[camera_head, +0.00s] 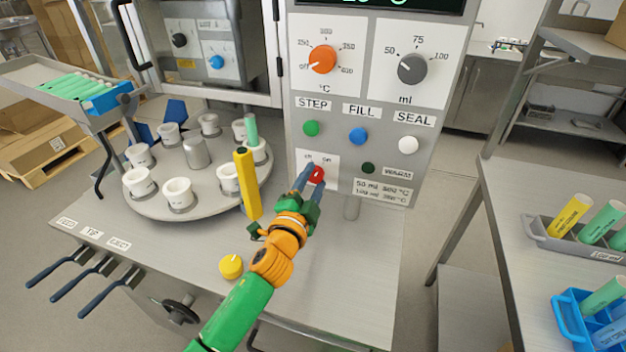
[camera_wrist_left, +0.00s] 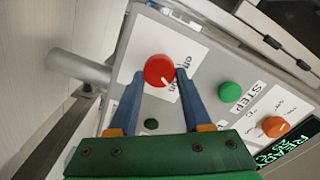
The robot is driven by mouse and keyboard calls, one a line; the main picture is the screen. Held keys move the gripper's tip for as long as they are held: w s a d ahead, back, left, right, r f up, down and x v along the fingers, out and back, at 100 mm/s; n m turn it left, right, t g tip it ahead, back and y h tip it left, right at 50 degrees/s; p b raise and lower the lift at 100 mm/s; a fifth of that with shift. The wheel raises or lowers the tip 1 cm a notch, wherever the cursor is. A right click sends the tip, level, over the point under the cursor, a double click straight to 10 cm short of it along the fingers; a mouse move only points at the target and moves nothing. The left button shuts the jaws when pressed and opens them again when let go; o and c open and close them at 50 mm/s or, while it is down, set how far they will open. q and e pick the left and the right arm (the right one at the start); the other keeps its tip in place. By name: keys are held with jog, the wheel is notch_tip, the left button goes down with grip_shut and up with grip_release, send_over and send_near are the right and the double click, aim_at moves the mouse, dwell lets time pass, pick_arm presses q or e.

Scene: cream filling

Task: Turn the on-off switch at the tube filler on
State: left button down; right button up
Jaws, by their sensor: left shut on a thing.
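The on-off switch is a red round knob (camera_head: 317,174) on a white label, low on the tube filler's panel (camera_head: 374,163). In the left wrist view the red knob (camera_wrist_left: 159,71) sits between the blue fingertips, with a white pointer line toward the lower right. The printed on/off marks are partly covered. My left gripper (camera_head: 313,178) reaches the panel from below, its fingers (camera_wrist_left: 159,80) closed on the sides of the knob. My right gripper is not in view.
Green STEP (camera_head: 311,128), blue FILL (camera_head: 358,136) and white SEAL (camera_head: 408,144) buttons sit above the switch. An orange dial (camera_head: 323,59) is higher up. A yellow post (camera_head: 247,184) and a turntable (camera_head: 194,205) with white cups stand left of my arm.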

pick_arm(q)
jog(key=shift+r, duration=0.15)
jog(key=c, duration=0.6)
grip_release()
jog(key=shift+c, duration=0.2)
jog(key=shift+o, duration=1.4)
jog(key=shift+w, duration=0.2)
jog(key=v, duration=0.7)
